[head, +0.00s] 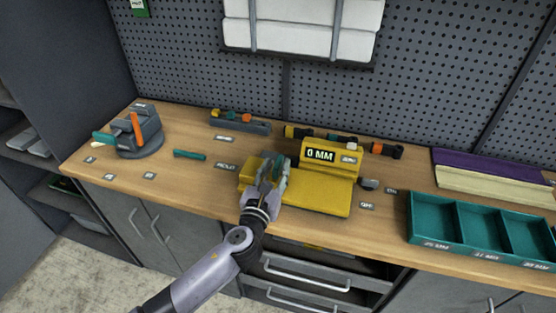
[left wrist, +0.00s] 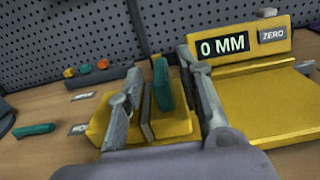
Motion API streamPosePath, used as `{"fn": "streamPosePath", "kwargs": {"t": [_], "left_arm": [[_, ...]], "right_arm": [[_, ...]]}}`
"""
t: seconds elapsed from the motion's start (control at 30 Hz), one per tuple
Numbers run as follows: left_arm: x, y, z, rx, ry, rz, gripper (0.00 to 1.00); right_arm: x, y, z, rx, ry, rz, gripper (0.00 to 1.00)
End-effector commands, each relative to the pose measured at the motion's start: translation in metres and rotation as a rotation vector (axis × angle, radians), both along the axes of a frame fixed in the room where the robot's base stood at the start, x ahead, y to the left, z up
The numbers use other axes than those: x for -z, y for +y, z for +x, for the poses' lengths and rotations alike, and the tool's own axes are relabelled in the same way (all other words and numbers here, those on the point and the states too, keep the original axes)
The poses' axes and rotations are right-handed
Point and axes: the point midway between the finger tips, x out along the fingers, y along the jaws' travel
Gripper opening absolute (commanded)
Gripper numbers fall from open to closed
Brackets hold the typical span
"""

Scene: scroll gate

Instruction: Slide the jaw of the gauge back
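The yellow gauge (head: 318,192) stands at the middle of the bench, and its display (head: 320,155) reads 0 MM. In the left wrist view its yellow base (left wrist: 265,105) fills the right side. An upright teal piece (left wrist: 162,85) and a thin grey plate (left wrist: 147,112) stand on the gauge's left part; I cannot tell which is the jaw. My left gripper (head: 272,168) is over that part. In the left wrist view its fingers (left wrist: 163,95) are apart, one on each side of these pieces, with gaps visible. My right gripper is out of view.
A grey vise (head: 138,138) with an orange handle stands at the left. A teal bar (head: 190,154) lies left of the gauge. A grey rack (head: 240,122) is behind. A teal divided tray (head: 480,228) is at the right. The pegboard (head: 420,70) rises behind the bench.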

Motion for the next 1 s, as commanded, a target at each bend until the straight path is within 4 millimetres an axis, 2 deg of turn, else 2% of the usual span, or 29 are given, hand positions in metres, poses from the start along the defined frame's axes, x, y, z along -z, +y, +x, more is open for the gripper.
{"fn": "streamPosePath", "kwargs": {"t": [0.03, 0.2, 0.57, 1.0], "left_arm": [[-0.001, -0.003, 0.008, -0.001, -0.001, 0.0, 0.33], [0.0, -0.007, 0.023, 0.0, 0.0, -0.001, 0.33], [0.0, -0.008, 0.026, 0.0, 0.0, -0.001, 0.33], [0.0, -0.008, 0.026, 0.0, 0.0, -0.001, 0.04]], "right_arm": [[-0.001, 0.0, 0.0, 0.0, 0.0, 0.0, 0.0], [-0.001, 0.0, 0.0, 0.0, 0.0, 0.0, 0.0], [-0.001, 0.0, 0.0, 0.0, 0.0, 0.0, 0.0], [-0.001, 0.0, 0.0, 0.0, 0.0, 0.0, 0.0]]}}
